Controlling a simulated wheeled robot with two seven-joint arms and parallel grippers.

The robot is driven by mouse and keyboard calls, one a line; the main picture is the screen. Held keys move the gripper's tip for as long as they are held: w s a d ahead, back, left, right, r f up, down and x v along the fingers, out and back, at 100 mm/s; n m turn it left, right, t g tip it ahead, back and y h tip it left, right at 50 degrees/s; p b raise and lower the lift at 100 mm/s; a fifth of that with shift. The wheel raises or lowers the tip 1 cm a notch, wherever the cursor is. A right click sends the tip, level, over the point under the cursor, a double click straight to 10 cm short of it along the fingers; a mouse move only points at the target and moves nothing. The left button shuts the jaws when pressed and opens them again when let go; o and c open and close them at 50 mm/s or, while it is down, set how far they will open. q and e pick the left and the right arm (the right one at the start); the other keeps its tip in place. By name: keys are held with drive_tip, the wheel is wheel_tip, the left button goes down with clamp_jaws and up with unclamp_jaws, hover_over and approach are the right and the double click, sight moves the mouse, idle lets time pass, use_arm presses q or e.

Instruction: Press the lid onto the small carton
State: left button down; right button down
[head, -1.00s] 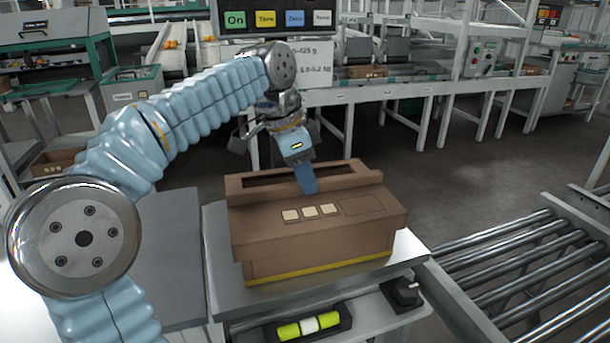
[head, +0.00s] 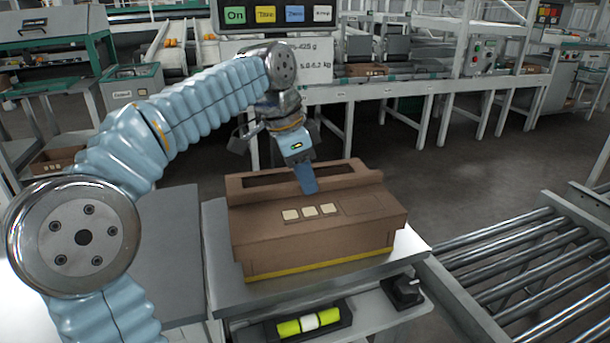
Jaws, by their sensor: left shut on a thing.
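The small carton (head: 318,255) is brown with a yellow strip along its lower front edge, and stands upright on a grey bench top. A brown lid (head: 370,206) lies over its top, with three pale squares on it. A raised part with a long dark slot runs along the back. My left gripper (head: 308,186) comes down from above, its blue fingers at the lid near the middle, just in front of the raised part. It is shut on the lid; the exact grip is hard to see. I cannot see whether the lid is fully seated. My right gripper is out of view.
A roller conveyor (head: 530,262) lies to the right of the bench (head: 222,262). A tray with a yellow-green and white cylinder (head: 309,323) and a black knob (head: 404,290) sit below the bench's front edge. A button panel (head: 279,15) stands behind.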

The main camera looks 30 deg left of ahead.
use_arm(q)
drive_tip(key=shift+f, duration=0.1)
drive_tip(key=c, duration=0.9)
unclamp_jaws()
drive_tip(key=shift+c, duration=0.2)
drive_tip(key=c, duration=0.3)
